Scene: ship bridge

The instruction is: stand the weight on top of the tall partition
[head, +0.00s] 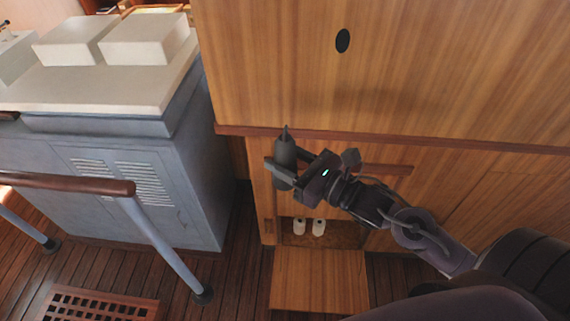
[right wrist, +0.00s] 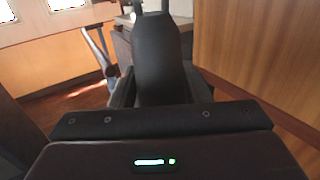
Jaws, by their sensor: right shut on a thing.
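The weight (head: 285,152) is a dark grey, bottle-shaped thing with a narrow top, held roughly upright. My right gripper (head: 287,168) is shut on it, in front of the wooden partition (head: 420,70). In the right wrist view the weight (right wrist: 160,60) stands between the gripper's fingers and covers the middle of the picture. The tall wooden partition fills the upper right of the head view; its top edge is out of the picture. I cannot tell whether the weight touches the wood. My left gripper is not in view.
A reddish ledge (head: 400,141) runs along the wood near the weight. Below, an open compartment holds two white rolls (head: 318,227), with its flap (head: 320,280) folded down. A grey console (head: 150,180) and a handrail (head: 70,184) stand left. A floor grating (head: 95,305) lies lower left.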

